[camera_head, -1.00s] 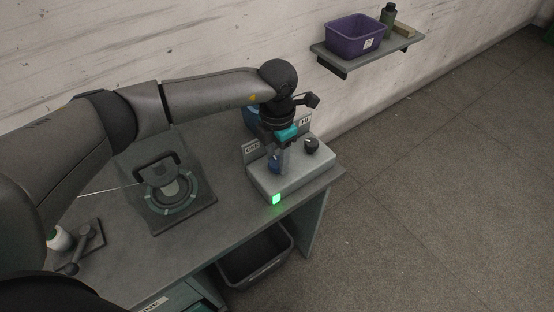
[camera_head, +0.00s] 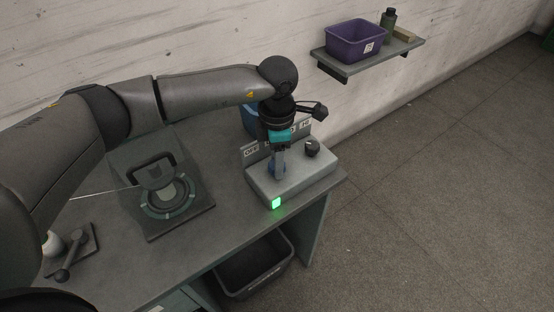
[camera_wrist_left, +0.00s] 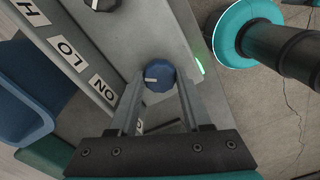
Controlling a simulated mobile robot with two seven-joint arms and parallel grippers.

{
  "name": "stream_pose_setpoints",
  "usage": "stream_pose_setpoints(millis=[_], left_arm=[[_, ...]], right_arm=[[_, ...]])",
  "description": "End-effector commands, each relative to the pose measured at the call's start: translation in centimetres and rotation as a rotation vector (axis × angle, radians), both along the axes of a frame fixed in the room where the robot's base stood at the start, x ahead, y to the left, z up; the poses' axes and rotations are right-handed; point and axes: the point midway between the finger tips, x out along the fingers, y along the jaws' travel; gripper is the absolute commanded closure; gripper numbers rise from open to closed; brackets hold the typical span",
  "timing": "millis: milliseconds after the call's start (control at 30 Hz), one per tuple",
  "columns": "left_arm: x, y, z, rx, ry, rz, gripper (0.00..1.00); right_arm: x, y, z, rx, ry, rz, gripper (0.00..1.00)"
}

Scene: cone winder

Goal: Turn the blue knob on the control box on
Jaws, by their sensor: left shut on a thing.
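The grey control box (camera_head: 305,182) sits at the right end of the bench, with a lit green lamp (camera_head: 276,203) on its front. The blue knob (camera_wrist_left: 159,75) is on its top, with a white pointer mark facing left in the left wrist view. My left gripper (camera_head: 275,170) points down onto the box and is shut on the blue knob, which it mostly hides in the head view. A dark knob (camera_head: 312,148) stands to the right of the gripper. The label plate (camera_wrist_left: 72,50) behind reads ON, LO and H in the wrist view. My right gripper is not in view.
A winder fixture with a round ring (camera_head: 168,198) stands left on the bench. A blue bin (camera_wrist_left: 22,105) is behind the box. A wall shelf (camera_head: 375,58) holds a purple bin (camera_head: 352,37) and a bottle. A dark bin (camera_head: 250,272) sits below the bench edge.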

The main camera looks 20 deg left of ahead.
Motion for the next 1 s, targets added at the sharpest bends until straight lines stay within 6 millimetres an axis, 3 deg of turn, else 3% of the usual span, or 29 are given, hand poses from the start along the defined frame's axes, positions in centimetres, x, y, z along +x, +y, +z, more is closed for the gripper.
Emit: stream_pose_setpoints(millis=[267,300,533,833,1000], left_arm=[[0.1,0.0,0.1,-0.001,-0.003,-0.004,1.00],[0.1,0.0,0.1,-0.001,-0.003,-0.004,0.48],[0.0,0.0,0.1,0.000,-0.001,-0.002,0.23],[0.0,0.0,0.3,0.000,-0.001,-0.001,0.22],[0.1,0.0,2.3,-0.002,-0.003,0.000,0.22]], right_arm=[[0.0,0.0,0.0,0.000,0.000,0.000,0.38],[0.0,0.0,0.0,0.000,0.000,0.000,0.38],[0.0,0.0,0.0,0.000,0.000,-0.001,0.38],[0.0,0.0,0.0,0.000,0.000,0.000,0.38],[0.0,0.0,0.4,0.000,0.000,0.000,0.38]])
